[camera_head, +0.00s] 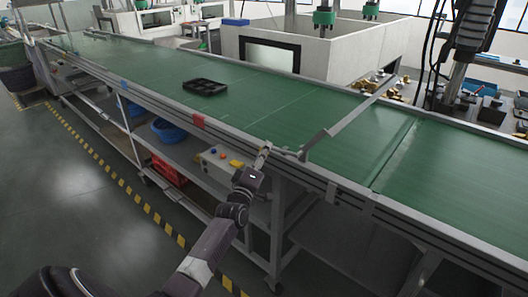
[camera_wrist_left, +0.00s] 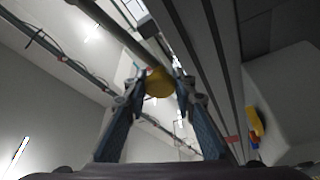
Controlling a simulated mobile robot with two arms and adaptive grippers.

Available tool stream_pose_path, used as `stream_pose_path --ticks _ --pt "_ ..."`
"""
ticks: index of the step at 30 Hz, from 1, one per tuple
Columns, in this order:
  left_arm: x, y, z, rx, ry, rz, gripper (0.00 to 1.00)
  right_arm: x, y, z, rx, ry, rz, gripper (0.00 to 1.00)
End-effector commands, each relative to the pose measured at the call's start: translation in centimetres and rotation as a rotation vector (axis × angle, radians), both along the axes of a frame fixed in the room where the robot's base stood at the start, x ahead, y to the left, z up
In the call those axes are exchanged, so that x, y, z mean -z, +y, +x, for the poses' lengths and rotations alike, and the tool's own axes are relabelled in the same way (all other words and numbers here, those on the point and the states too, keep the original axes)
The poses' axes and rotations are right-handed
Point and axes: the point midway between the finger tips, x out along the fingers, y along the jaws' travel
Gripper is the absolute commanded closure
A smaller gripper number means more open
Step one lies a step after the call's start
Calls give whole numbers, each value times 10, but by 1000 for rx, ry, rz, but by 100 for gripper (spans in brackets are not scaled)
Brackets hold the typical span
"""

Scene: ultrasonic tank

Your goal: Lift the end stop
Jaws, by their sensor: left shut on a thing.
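The end stop (camera_head: 352,120) is a grey metal bar that slants across the green conveyor belt. Its near end is by the front rail and its far end shows against the brass-coloured parts behind the belt. I cannot tell how far it is raised. My left gripper (camera_head: 265,153) is at the front rail, just left of the bar's near end. In the left wrist view its two fingers are shut on a yellow round knob (camera_wrist_left: 158,82), with a grey bar running above it. How the knob joins the end stop is hidden in the head view. My right gripper is not in view.
A black tray (camera_head: 204,87) lies on the conveyor belt (camera_head: 130,62), farther left. A control box (camera_head: 220,160) with coloured buttons sits below the front rail (camera_head: 150,98). The belt around the bar is clear.

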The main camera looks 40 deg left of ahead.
Motion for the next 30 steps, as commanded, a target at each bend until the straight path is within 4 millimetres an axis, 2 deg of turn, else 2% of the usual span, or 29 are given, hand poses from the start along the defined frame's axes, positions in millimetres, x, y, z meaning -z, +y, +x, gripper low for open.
stream_pose_path --ticks 1,4,5,9,20,23,30 --pt "6 -1 -1 1 10 -6 100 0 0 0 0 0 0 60" --pt "6 -1 -1 2 10 -7 100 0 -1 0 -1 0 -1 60" --pt "7 -1 -1 2 10 -7 73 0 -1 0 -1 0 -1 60" --pt "6 -1 -1 1 9 -6 58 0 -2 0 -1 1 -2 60" --pt "4 -2 -4 1 4 -3 58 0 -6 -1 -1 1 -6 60" --pt "6 -4 -14 1 5 -3 58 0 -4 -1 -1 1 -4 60" --pt "15 -16 -58 1 7 -5 58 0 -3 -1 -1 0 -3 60"
